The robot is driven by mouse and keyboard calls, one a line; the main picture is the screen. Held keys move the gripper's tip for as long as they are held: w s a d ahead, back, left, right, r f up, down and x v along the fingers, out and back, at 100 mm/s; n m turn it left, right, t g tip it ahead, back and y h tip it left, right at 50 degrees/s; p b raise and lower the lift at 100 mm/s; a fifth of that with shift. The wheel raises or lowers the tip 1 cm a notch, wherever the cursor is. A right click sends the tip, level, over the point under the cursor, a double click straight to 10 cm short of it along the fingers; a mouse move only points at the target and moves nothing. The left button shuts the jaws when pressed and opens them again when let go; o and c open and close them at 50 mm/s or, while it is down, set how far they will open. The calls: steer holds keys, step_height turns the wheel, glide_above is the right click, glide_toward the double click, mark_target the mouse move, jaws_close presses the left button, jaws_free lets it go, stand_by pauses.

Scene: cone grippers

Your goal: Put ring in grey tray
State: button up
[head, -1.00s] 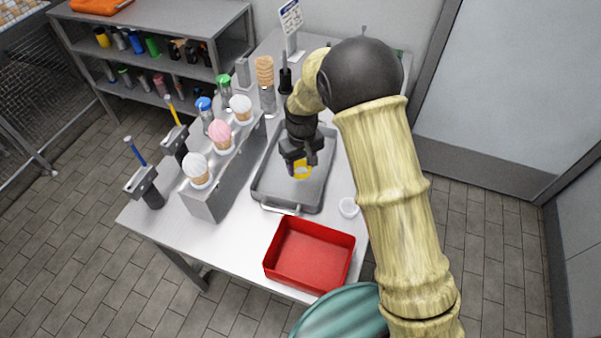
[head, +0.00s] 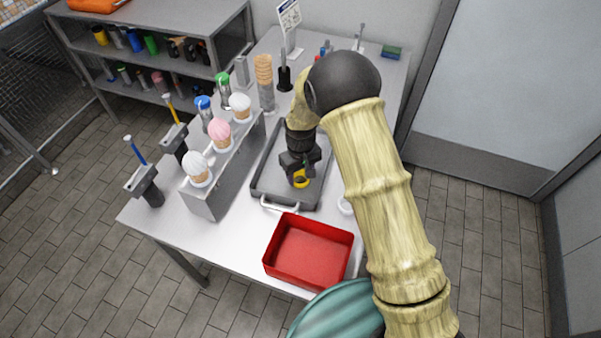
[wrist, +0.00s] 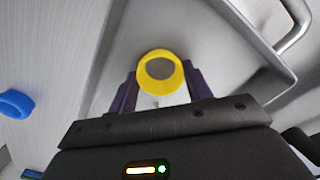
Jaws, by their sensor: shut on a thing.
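A yellow ring (wrist: 160,88) is held between the two dark fingers of my gripper (wrist: 161,82) in the wrist view. In the head view the yellow ring (head: 301,182) shows just below my gripper (head: 299,168). The grey tray (head: 274,183) lies on the table, and my gripper is over its front part. The tray's floor (wrist: 215,45) and a metal handle show behind the ring in the wrist view. I cannot tell whether the ring touches the tray floor.
A red bin (head: 308,252) stands at the table's front. A blue ring-like thing (wrist: 15,104) lies on the table in the wrist view.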

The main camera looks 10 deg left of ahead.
steer(key=shift+f, duration=0.2)
steer(key=o, duration=0.9)
steer(key=shift+o, duration=0.2)
steer(key=shift+r, duration=0.15)
step_height(320, 180, up, 12)
steer(key=b, duration=0.1)
